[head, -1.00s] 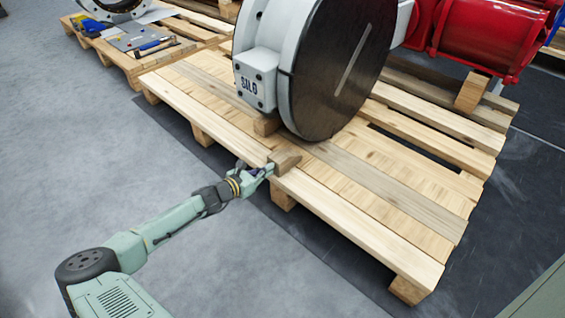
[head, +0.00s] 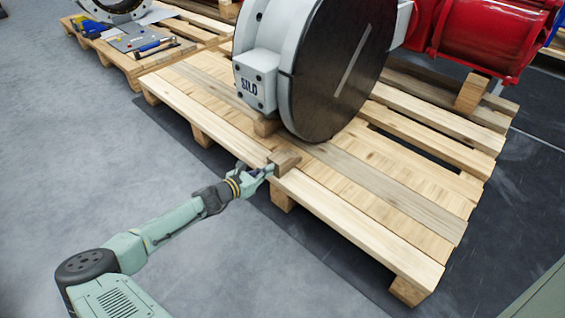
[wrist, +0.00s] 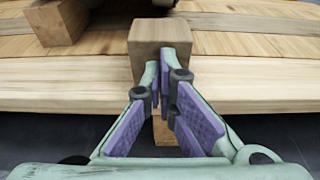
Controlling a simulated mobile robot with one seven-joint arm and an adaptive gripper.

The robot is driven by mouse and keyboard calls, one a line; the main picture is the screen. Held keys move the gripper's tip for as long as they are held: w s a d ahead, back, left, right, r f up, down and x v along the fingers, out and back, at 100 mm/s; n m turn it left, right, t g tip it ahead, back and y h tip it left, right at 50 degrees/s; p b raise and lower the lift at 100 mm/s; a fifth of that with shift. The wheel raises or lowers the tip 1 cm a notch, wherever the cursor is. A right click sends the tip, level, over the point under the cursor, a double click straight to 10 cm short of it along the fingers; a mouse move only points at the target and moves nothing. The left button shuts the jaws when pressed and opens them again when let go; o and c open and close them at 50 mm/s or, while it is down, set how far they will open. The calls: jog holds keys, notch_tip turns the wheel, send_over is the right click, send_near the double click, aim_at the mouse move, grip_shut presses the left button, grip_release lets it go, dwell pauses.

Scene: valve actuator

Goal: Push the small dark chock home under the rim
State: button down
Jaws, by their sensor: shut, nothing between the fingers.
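The small dark chock (head: 286,161) is a brown wooden block lying on the pallet's near edge boards, in front of the big round valve. In the wrist view the chock (wrist: 160,33) is straight ahead. My gripper (head: 270,169) is at its near side. In the wrist view my gripper (wrist: 160,62) is shut and empty, its fingertips at the chock's near face; I cannot tell whether they touch. The valve's rim (head: 290,118) rests low over the pallet beyond the chock, with bare boards between them.
Another wooden block (head: 266,126) sits under the valve's left side, and shows at upper left in the wrist view (wrist: 57,21). The pallet (head: 400,225) is clear to the right. Red actuator cylinders (head: 485,40) stand behind. A second pallet with tools (head: 135,62) is at upper left.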

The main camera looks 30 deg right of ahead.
aim_at(289, 153)
dwell(0.4)
jog(key=shift+w+d+b, duration=0.45)
jog(key=shift+d+b, duration=0.1)
jog(key=shift+d, duration=0.65)
jog(key=shift+w+d+b, duration=0.45)
jog(key=shift+d+b, duration=0.1)
jog(key=shift+d, duration=0.65)
jog(key=shift+w+d+b, duration=0.45)
jog(key=shift+d+b, duration=0.1)
jog(key=shift+d, duration=0.65)
